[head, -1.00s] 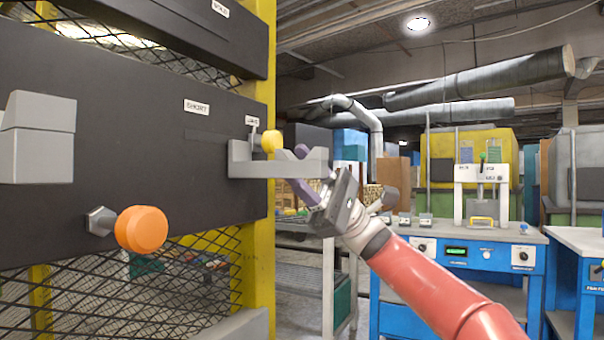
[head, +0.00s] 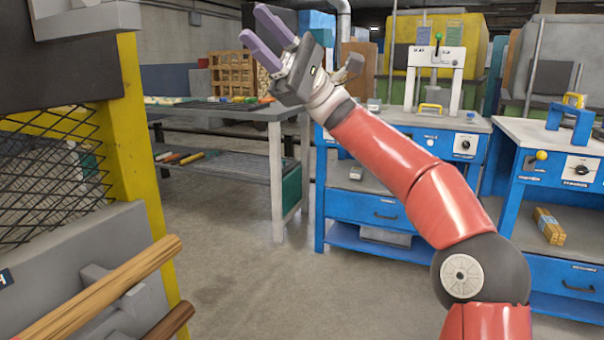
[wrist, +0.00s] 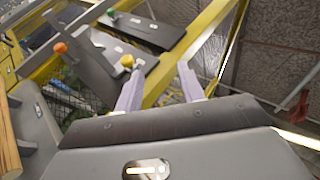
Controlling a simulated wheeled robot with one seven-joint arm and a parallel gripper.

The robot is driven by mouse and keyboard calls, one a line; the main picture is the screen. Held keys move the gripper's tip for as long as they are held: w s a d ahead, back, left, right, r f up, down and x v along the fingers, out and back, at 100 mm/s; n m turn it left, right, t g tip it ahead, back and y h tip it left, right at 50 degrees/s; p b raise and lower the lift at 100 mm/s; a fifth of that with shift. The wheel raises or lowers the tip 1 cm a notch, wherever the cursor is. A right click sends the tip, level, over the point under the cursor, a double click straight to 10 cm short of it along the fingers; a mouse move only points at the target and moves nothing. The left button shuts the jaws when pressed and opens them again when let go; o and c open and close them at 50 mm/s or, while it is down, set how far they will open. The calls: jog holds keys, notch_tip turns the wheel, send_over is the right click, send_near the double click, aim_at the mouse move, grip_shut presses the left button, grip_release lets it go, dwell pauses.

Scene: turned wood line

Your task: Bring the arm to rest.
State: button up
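My gripper (head: 262,38) is raised on my red arm near the top middle of the head view, with its purple fingers apart and nothing between them. It stands right of the yellow frame post (head: 140,150) and appears in front of the grey table behind. In the wrist view my gripper (wrist: 160,85) also shows two separate pale purple fingers, empty. The fingers look apart from these.
Wooden rods (head: 105,288) rest on grey brackets at the lower left. A grey table (head: 215,112) with small coloured pieces stands behind. Blue workbenches (head: 375,205) stand behind my arm and to the right. Open concrete floor (head: 235,260) lies in the middle.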

jog(key=s+a+f+m+t+h, duration=0.3)
jog(key=s+a+f+m+t, duration=0.2)
jog(key=a+f+t, duration=0.55)
jog(key=s+a+f+t+h, duration=0.1)
jog(key=s+f+t+h, duration=0.15)
jog(key=f, duration=0.45)
jog(key=s+f+t+h, duration=0.1)
jog(key=f+t+h, duration=0.15)
jog(key=f, duration=0.35)
jog(key=s+d+f+t+h, duration=0.2)
jog(key=s+d+f+h, duration=0.2)
jog(key=d+f, duration=0.3)
jog(key=s+d+f+n+t+h, duration=0.1)
jog(key=s+d+f+h, duration=0.3)
jog(key=d+f, duration=0.4)
jog(key=s+d+f+t+h, duration=0.3)
jog(key=s+d+f+h, duration=0.2)
jog(key=d, duration=1.2)
notch_tip(320, 180, down, 2)
jog(key=shift+f+n, duration=0.25)
jog(key=shift+n, duration=0.15)
